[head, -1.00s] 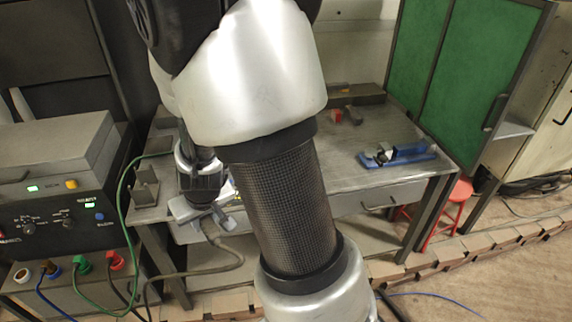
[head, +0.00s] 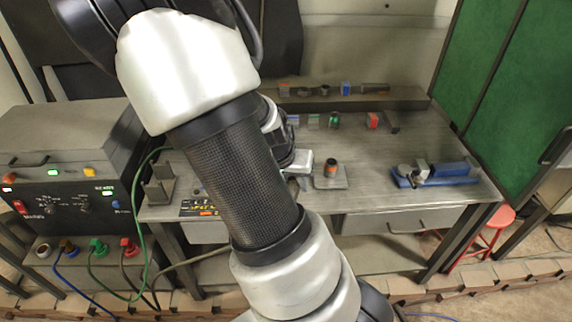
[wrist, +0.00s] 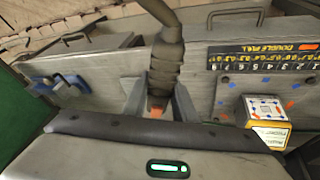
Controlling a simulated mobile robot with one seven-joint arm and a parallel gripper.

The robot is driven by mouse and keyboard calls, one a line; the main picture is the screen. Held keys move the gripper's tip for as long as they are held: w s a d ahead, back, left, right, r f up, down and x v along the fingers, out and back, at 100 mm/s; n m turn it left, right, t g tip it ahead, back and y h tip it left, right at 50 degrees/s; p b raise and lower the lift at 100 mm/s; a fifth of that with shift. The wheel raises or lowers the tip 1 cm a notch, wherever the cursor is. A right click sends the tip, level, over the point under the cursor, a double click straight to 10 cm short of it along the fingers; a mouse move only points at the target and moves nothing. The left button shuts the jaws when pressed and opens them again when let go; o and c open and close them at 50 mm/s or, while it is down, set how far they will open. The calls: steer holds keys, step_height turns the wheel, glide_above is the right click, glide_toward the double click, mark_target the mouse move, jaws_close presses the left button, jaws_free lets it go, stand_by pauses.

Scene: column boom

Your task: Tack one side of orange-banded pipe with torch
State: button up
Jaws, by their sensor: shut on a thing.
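The dark pipe with an orange band (head: 331,168) stands upright on a small grey plate (head: 331,182) on the metal table. My gripper (head: 300,165) is just left of it in the head view, partly hidden behind my arm. In the wrist view my gripper (wrist: 160,104) is shut on the torch, whose dark ribbed body (wrist: 165,66) lies between the fingers with its cable leading off at the top. A small orange patch shows between the fingers; I cannot tell what it belongs to. The torch tip is hidden.
A blue clamp-like tool (head: 436,174) lies at the table's right. Several small coloured pieces stand along the back. A metal bracket (head: 157,190) is at the left end, beside the welding machine (head: 70,190) with its cables. A red stool (head: 490,235) stands at right.

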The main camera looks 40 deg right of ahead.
steer(key=shift+d+r+m, duration=0.2)
steer(key=shift+d+m, duration=0.1)
steer(key=shift+d, duration=0.4)
steer(key=shift+s+d+f+b, duration=0.1)
steer(key=shift+f+b, duration=0.25)
steer(key=shift+b, duration=0.2)
steer(key=shift+d+f+b, duration=0.25)
steer(key=shift+f+b, duration=0.3)
steer(key=shift+b, duration=0.15)
steer(key=b+x, duration=0.3)
steer(key=b, duration=0.1)
steer(key=shift+w+d+f, duration=0.15)
steer(key=shift+w+d, duration=0.15)
steer(key=shift+d, duration=0.1)
steer(key=shift+d+f+b, duration=0.25)
steer(key=shift+f+b, duration=0.2)
steer(key=shift+b, duration=0.1)
steer(key=shift+w+r, duration=0.1)
stand_by(1.1)
steer(key=p+v, duration=0.2)
steer(key=p, duration=0.1)
steer(key=p+v, duration=0.3)
steer(key=d+p+v, duration=0.1)
steer(key=p+v, duration=0.2)
steer(key=p, duration=0.1)
steer(key=shift+a+r, duration=0.15)
steer(key=shift+r, duration=0.25)
stand_by(0.4)
